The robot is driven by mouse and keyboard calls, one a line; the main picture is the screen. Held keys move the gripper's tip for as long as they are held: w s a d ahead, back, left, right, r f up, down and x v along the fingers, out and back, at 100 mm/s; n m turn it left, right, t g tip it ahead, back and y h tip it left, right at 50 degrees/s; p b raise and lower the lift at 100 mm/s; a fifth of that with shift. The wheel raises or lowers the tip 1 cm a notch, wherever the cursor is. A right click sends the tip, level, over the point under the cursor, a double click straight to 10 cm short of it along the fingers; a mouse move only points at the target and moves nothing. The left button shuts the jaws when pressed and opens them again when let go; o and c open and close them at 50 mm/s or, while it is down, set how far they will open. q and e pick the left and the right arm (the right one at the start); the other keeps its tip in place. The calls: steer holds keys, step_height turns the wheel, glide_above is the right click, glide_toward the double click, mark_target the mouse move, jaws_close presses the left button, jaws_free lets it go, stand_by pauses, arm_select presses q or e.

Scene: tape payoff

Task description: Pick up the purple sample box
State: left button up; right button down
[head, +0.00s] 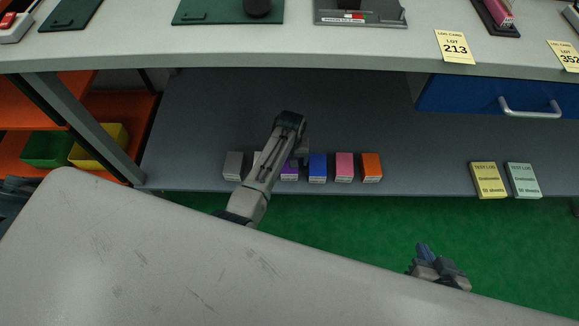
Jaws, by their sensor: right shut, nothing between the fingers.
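The purple sample box (289,174) stands in a row of small boxes near the front edge of the grey lower shelf. My left arm reaches over the row, and its end hangs right above and behind the purple box, hiding much of it. The left gripper's fingers cannot be made out there, and I cannot tell whether they touch the box. My right gripper (425,252) is shut and empty. It shows at the edge of the pale table, over the green floor, well to the right of the purple box and apart from it.
A grey box (233,165) and a partly hidden pale box stand left of the purple one. Blue (318,168), pink (344,167) and orange (372,167) boxes stand close on its right. A blue drawer (470,95) and upper worktop (300,45) overhang the shelf.

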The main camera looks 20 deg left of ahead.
arm_select(q)
steer(key=f, duration=0.1)
steer(key=f+b, duration=0.1)
steer(key=f, duration=0.1)
steer(key=shift+a+f, duration=0.2)
steer(key=shift+f, duration=0.05)
arm_select(e)
steer(key=w+d+r+t, duration=0.1)
steer(key=w+r+t, duration=0.3)
steer(key=w+r, duration=0.1)
steer(key=shift+w+r+t, duration=0.3)
steer(key=shift+w+r, duration=0.05)
steer(key=shift+r, duration=0.25)
arm_select(q)
steer(key=shift+c, duration=0.2)
steer(key=c, duration=1.1)
